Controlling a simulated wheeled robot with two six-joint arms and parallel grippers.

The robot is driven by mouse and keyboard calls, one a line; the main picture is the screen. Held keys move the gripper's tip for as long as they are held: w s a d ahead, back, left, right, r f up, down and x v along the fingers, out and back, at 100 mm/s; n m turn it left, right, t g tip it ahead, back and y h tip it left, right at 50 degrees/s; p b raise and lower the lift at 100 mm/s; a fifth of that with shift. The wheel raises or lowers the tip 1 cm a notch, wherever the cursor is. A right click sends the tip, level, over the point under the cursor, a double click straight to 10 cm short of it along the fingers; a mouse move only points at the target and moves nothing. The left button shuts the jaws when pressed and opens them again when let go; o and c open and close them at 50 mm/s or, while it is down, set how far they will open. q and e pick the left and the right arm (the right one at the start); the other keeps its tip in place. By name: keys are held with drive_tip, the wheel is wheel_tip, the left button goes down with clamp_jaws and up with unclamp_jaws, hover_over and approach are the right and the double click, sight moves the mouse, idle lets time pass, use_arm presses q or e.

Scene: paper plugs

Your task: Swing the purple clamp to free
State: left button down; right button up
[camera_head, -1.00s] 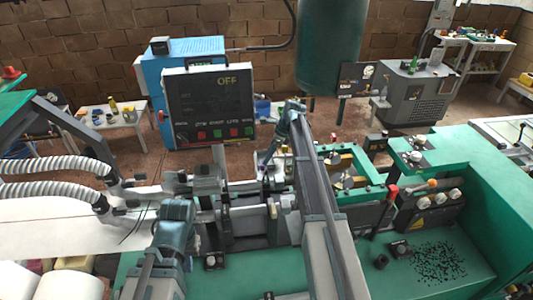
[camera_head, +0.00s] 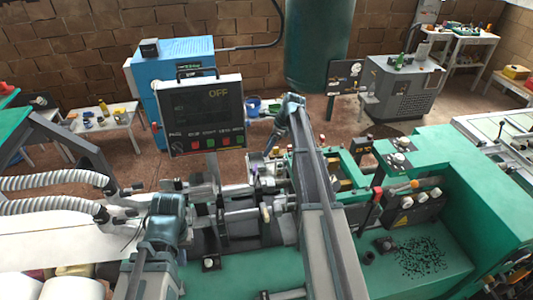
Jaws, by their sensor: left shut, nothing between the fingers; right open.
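A small pale purple piece (camera_head: 265,213), which looks like the purple clamp's handle, stands upright on the grey metal mechanism in the middle of the head view. My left gripper (camera_head: 220,212) is shut and empty, to the left of the purple piece and apart from it. Its fingertips are hard to separate from the grey machine parts. My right arm rises from the bottom and bends down near the top centre. My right gripper (camera_head: 258,165) is open, behind the purple piece. Its fingers are small and partly hidden among the machine parts.
A control panel (camera_head: 204,115) reading OFF stands behind the mechanism. A green machine frame (camera_head: 450,190) with knobs and a red-topped handle (camera_head: 377,194) fills the right. Ribbed white hoses (camera_head: 55,180) and white paper (camera_head: 50,235) lie on the left. Open floor shows behind.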

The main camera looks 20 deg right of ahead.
drive_tip(key=s+f+n+b, duration=0.1)
drive_tip(key=n, duration=0.1)
drive_tip(key=s+f+n+t+b, duration=0.1)
drive_tip(key=s+n, duration=0.1)
drive_tip(key=s+f+n+b, duration=0.1)
drive_tip(key=n, duration=0.1)
drive_tip(key=shift+s+a+t, duration=0.15)
drive_tip(key=shift+s+t, duration=0.15)
drive_tip(key=shift+s, duration=0.1)
drive_tip(key=c, duration=1)
drive_tip(key=s+f+n+b, duration=0.1)
drive_tip(key=s+n, duration=0.1)
drive_tip(key=n, duration=0.1)
drive_tip(key=s+f+n+t+b, duration=0.1)
drive_tip(key=n+b, duration=0.1)
drive_tip(key=n, duration=0.1)
drive_tip(key=s+n+t+h+b, duration=0.1)
drive_tip(key=s+n, duration=0.1)
drive_tip(key=n, duration=0.1)
drive_tip(key=shift+s+f+n+b, duration=0.3)
drive_tip(key=shift+f, duration=0.1)
clamp_jaws()
drive_tip(key=n, duration=0.1)
drive_tip(key=s+n, duration=0.1)
drive_tip(key=n+b, duration=0.1)
drive_tip(key=shift+s+f+t+h, duration=0.25)
drive_tip(key=shift+t+h, duration=0.05)
drive_tip(key=shift+t, duration=0.1)
